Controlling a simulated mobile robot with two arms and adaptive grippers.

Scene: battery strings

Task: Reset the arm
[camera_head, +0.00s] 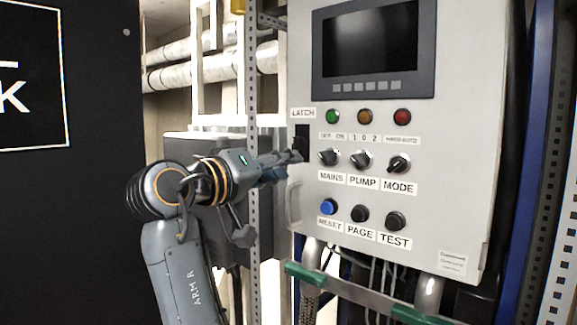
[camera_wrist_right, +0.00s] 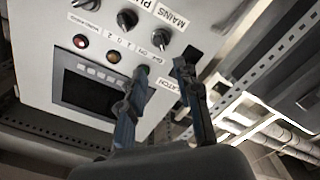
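My right arm, marked "ARM R", reaches in from the lower left in the head view. Its gripper (camera_head: 297,153) is at the left edge of the control panel (camera_head: 450,150), beside the black latch recess (camera_head: 302,131) under the "LATCH" label. In the right wrist view the two fingers of the right gripper (camera_wrist_right: 162,68) stand apart with nothing seen between them. One fingertip overlaps the dark latch area (camera_wrist_right: 191,54); I cannot tell whether it touches. My left gripper is in neither view.
The panel carries a dark screen (camera_head: 370,45), three lamps, three knobs including MAINS (camera_head: 328,157), and buttons including a blue RESET (camera_head: 329,206). A handle (camera_head: 294,205) sticks out at its left edge. A perforated metal post (camera_head: 252,100) stands close behind my right gripper.

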